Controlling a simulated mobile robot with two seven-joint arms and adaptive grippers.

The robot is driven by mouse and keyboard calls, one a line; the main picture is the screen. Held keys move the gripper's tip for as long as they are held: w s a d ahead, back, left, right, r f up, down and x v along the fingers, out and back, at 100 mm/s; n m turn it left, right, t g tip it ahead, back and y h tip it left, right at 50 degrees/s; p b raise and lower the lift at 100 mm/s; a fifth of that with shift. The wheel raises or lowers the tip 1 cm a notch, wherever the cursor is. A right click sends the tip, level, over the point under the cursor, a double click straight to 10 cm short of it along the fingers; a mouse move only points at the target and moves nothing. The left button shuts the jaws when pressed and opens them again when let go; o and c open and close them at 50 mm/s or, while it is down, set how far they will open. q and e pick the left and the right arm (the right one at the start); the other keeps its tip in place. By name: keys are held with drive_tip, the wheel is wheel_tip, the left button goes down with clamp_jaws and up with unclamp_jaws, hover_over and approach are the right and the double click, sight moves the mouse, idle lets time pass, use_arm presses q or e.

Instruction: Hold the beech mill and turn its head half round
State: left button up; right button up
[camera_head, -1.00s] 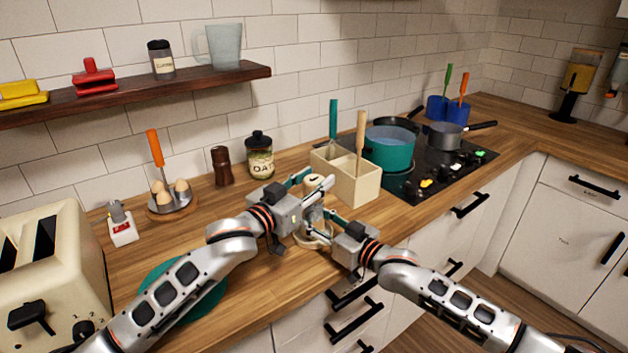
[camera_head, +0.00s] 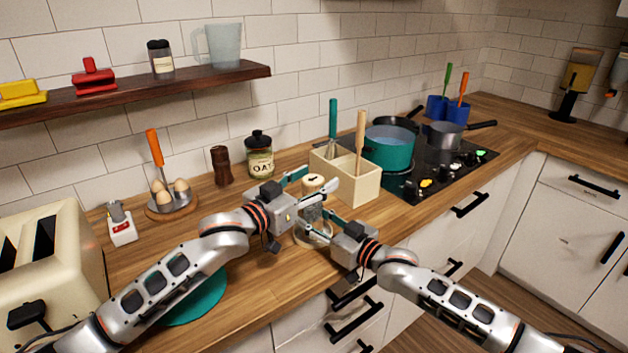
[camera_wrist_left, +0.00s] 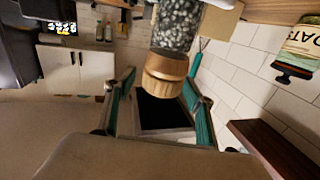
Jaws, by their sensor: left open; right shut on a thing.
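The beech mill (camera_head: 314,184) stands upright on the counter, left of the utensil box. In the left wrist view, its light wooden head (camera_wrist_left: 166,72) and speckled clear body (camera_wrist_left: 177,24) show. My left gripper (camera_head: 320,178) is open at the head, its fingers on either side. In the left wrist view, the left gripper (camera_wrist_left: 162,80) has its teal fingers apart with the head between them and gaps showing. My right gripper (camera_head: 316,216) is lower, shut on the mill's body, which the grippers partly hide.
A cream utensil box (camera_head: 358,184) stands close on the right, before the teal pot (camera_head: 388,150). A dark mill (camera_head: 222,166) and the oats jar (camera_head: 260,156) stand behind. A teal plate (camera_head: 198,300) lies under my left arm.

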drive_tip(key=shift+r, duration=0.1)
drive_tip(key=o, duration=1.6)
drive_tip(key=shift+c, duration=0.2)
use_arm(q)
drive_tip(key=v, duration=1.2)
drive_tip(key=shift+f, duration=0.1)
